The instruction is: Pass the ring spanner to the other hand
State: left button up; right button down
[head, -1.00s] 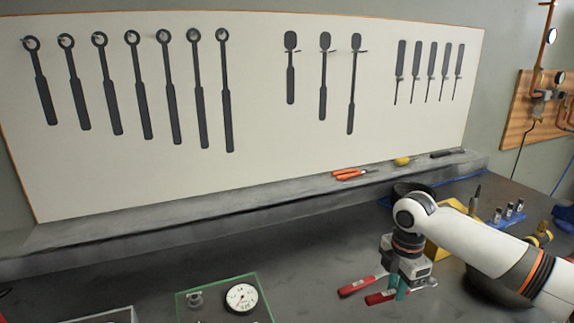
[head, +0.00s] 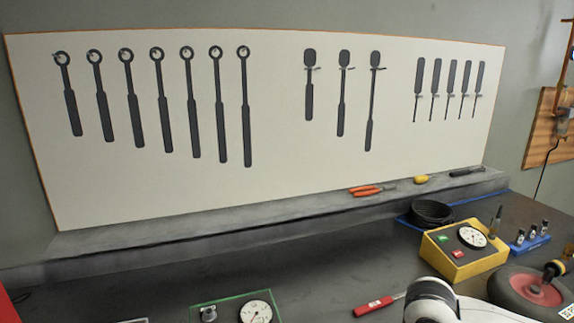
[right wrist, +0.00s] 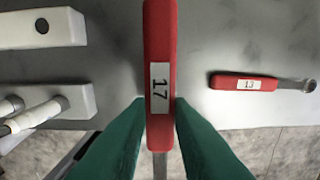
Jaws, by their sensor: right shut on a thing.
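The ring spanner in my right gripper (right wrist: 160,112) has a red handle (right wrist: 160,40) with a white label reading 17. The green fingers are shut on the handle, and its metal shank shows below between them. The ring end is not visible. In the head view my right arm (head: 432,300) shows at the bottom edge, and its gripper is out of frame. A second red-handled spanner (head: 374,306) lies on the bench; in the right wrist view a red spanner labelled 13 (right wrist: 245,83) lies to the right. My left gripper is not in view.
A yellow box with a gauge (head: 464,249), a dark bowl (head: 431,214) and a reddish wheel (head: 515,290) are at the right. A green-edged tray with a dial (head: 256,312) is at the front. The middle bench is clear.

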jog(key=s+m, duration=0.1)
jog(key=m, duration=0.1)
jog(key=s+m, duration=0.1)
jog(key=s, duration=0.1)
jog(key=shift+s+a+m, duration=0.25)
jog(key=shift+a+m, duration=0.15)
jog(key=shift+r, duration=0.1)
